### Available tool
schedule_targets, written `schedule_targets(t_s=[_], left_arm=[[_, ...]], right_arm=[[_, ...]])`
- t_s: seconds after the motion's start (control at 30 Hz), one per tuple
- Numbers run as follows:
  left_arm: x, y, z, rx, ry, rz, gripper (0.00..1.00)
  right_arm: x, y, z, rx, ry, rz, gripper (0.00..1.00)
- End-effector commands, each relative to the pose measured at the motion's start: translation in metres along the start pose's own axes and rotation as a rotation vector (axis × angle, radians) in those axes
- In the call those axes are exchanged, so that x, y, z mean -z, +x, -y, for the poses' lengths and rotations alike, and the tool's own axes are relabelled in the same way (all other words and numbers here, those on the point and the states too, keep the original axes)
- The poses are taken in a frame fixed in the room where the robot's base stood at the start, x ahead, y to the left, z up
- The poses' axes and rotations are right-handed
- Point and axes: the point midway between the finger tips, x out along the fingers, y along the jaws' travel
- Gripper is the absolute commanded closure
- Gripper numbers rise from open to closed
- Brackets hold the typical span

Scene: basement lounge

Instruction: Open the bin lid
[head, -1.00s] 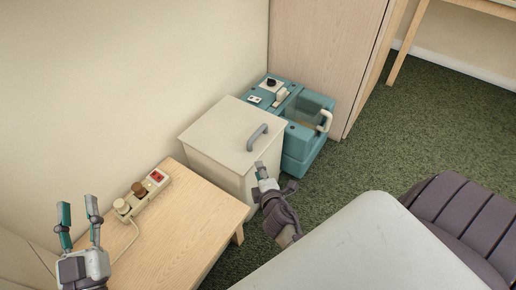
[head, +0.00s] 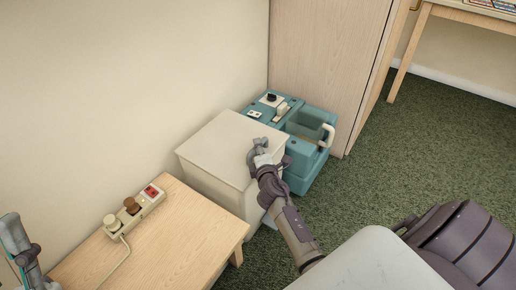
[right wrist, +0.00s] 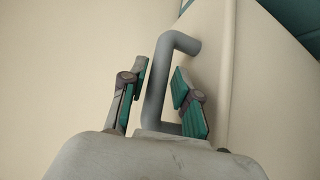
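The bin (head: 226,189) is a cream box by the wall. Its flat lid (head: 222,139) lies closed on top and carries a grey bar handle (right wrist: 156,90). My right gripper (head: 259,148) is over the lid at the handle and hides much of it in the head view. In the right wrist view, the right gripper's fingers (right wrist: 161,85) are apart, one on each side of the handle, with a gap on the right side. My left gripper (head: 15,238) is partly in view at the lower left edge; its finger opening cannot be made out.
A wooden table (head: 180,240) with a power strip (head: 134,211) stands in front of the bin. A teal machine (head: 308,165) is close behind the bin, beside a tall wooden cabinet (head: 325,65). Green carpet (head: 420,150) lies open to the right.

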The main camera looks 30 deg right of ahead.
Motion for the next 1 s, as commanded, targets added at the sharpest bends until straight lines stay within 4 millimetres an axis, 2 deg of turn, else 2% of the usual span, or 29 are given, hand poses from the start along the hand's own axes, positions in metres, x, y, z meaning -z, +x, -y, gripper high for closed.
schedule_targets(t_s=[0.2, 0.47, 0.67, 1.0], left_arm=[[0.014, -0.002, -0.001, -0.002, -0.004, -0.084, 0.6], [0.015, -0.002, -0.002, -0.002, -0.005, -0.09, 0.6], [0.015, -0.002, -0.001, -0.002, -0.004, -0.09, 0.6], [0.015, -0.002, -0.001, -0.003, -0.004, -0.089, 0.6]], right_arm=[[0.0, 0.013, 0.0, 0.0, 0.0, 0.0, 0.69], [0.0, 0.014, 0.0, 0.0, 0.001, 0.0, 0.69], [0.0, 0.014, 0.0, 0.0, 0.001, 0.0, 1.0], [0.0, 0.013, 0.0, 0.001, 0.001, 0.0, 1.0]])
